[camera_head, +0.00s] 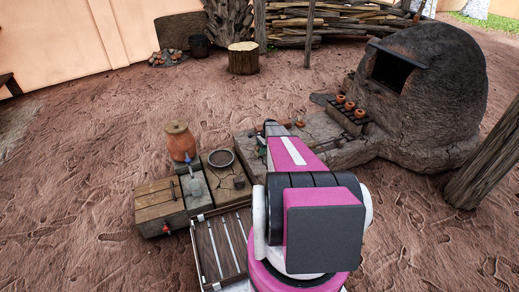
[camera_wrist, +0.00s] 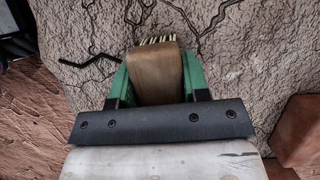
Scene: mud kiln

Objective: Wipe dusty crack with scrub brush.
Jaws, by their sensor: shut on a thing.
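My gripper (camera_wrist: 156,62) is shut on the brown wooden scrub brush (camera_wrist: 157,82), with one green finger on each side of it. The brush's pale bristles show at its far end, against or just above a grey-brown cracked clay surface (camera_wrist: 240,75). I cannot tell whether they touch it. A dark branching crack (camera_wrist: 196,36) runs across this surface beside and beyond the bristles. I cannot tell which line is the dusty one. In the head view my arm hides most of the gripper and the brush.
A domed mud kiln (camera_head: 435,95) stands at the right, with small orange pots (camera_head: 349,106) before its mouth. A clay jar (camera_head: 180,143), a wooden crate (camera_head: 158,200) and a dark ring-shaped item (camera_head: 221,158) are left of my arm. A reddish block (camera_wrist: 300,130) lies right of the gripper. Open ground lies at left.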

